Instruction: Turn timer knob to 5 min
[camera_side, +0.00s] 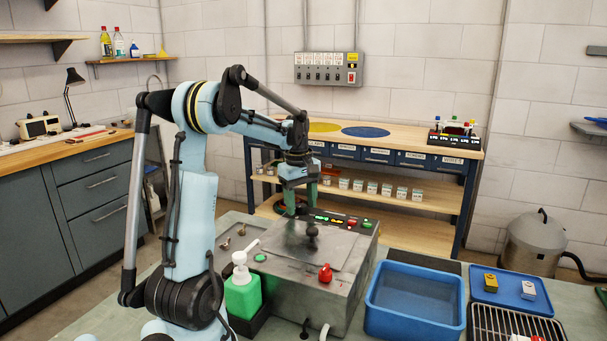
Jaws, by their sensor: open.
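A grey metal machine (328,296) stands on the bench, with a flat lid (300,250) and a dark upright handle (312,236) on top. A dark control panel (342,219) runs along its back edge with small green displays and red and green buttons. A red knob (325,272) sits at its near top edge. I cannot tell which control is the timer knob or read its setting. My gripper (297,210) points down with green fingers, open, above the back left of the machine near the panel. It hides the panel's left end. I see nothing between the fingers.
A green pump bottle (242,293) stands left of the machine. A blue bin (415,295) stands close on its right, with a wire rack (515,323) and a blue tray (508,297) beyond. A workbench (410,141) stands behind.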

